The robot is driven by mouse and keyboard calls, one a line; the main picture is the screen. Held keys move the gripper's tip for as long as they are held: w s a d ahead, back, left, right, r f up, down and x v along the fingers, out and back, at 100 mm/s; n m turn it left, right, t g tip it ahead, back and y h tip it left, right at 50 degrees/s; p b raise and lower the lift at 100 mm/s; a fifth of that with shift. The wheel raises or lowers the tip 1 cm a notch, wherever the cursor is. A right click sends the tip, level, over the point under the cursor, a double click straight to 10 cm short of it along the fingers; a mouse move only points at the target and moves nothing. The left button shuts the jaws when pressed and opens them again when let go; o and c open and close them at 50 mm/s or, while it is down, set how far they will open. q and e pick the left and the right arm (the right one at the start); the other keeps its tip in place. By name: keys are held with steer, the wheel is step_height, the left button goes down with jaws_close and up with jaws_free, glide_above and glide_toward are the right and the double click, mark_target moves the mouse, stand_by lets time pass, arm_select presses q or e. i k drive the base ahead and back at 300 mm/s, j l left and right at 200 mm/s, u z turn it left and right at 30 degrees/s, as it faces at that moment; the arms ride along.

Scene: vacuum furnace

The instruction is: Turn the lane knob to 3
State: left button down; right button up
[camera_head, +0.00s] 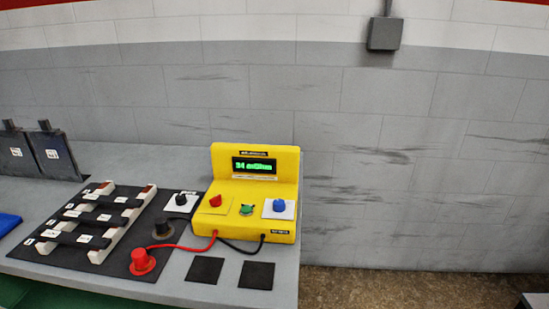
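Several small knobs show, and their labels are too small to read, so I cannot tell for sure which is the lane knob. A black knob (181,199) sits on a white plate between the rack and the yellow meter. The yellow meter (226,164) has a lit green display (254,166). On its front are a red knob (215,201), a green knob (247,210) and a blue knob (280,205) on a white plate. Neither of my grippers is in view.
A rack of dark bars on white rails (136,212) stands on a black mat. A red probe (143,262) and a black probe (162,229) are wired to the meter. Two black squares (257,275) lie in front. Dark labelled plates (52,154) stand at left.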

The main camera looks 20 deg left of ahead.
mark_target(180, 199)
steer(key=u, duration=1.3)
